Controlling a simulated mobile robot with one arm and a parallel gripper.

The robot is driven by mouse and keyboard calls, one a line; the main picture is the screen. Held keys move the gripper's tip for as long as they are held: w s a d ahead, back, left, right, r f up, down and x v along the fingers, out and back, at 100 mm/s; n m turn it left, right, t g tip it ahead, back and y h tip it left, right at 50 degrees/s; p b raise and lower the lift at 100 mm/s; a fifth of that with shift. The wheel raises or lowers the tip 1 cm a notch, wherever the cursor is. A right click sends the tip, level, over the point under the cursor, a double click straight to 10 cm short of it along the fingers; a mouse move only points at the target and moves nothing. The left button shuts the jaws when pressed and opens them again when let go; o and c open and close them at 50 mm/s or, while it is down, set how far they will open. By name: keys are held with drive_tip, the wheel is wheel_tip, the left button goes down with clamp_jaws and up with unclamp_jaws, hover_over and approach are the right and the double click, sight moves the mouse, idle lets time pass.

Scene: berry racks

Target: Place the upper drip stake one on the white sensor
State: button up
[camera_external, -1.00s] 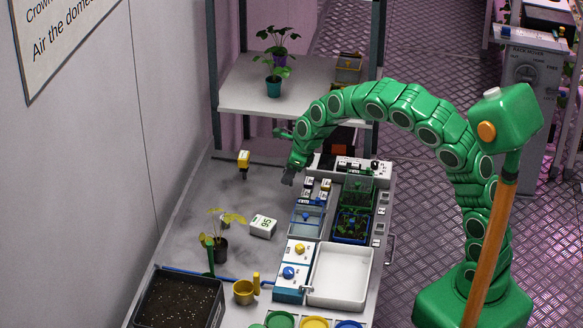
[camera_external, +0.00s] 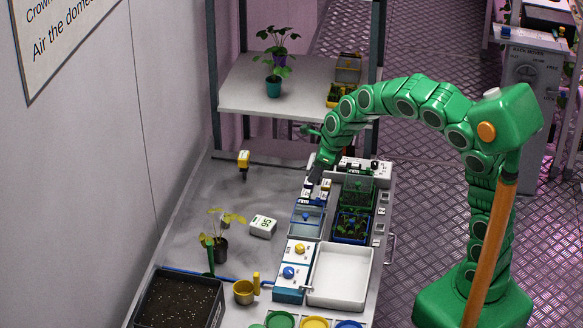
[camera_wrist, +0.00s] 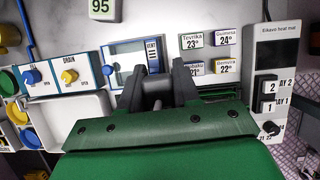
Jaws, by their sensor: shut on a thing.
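The white sensor (camera_external: 263,225) with a green 95 lies on the grey bench top. Its display also shows at the top of the wrist view (camera_wrist: 101,7). A yellow-headed piece on a dark stem (camera_external: 243,161) stands at the upper left of the bench. I cannot tell if it is the drip stake. My gripper (camera_external: 315,178) is low over the small plant labels, right of and beyond the sensor. In the wrist view my gripper (camera_wrist: 160,82) has its fingers near the blue vent box (camera_wrist: 140,65) and the labels (camera_wrist: 192,40).
A potted seedling (camera_external: 220,247) with a green stake beside it, a soil tray (camera_external: 216,312) and a yellow mug (camera_external: 243,292) stand left. Dial boxes (camera_external: 290,275) and a white tray (camera_external: 366,300) are below the gripper. Bare bench lies around the sensor.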

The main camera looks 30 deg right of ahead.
drive_tip(key=s+a+r, duration=0.4)
drive_tip(key=s+a, duration=0.4)
drive_tip(key=a, duration=0.2)
approach(254, 221)
drive_tip(key=shift+w+a, duration=0.3)
drive_tip(key=shift+a, duration=0.1)
drive_tip(key=shift+w+a+f, duration=0.25)
drive_tip(key=shift+w+f, duration=0.1)
drive_tip(key=shift+f, duration=1.6)
drive_tip(key=shift+f, duration=0.2)
drive_tip(key=o, duration=1)
drive_tip(key=shift+r, duration=0.1)
drive_tip(key=shift+v, duration=6.1)
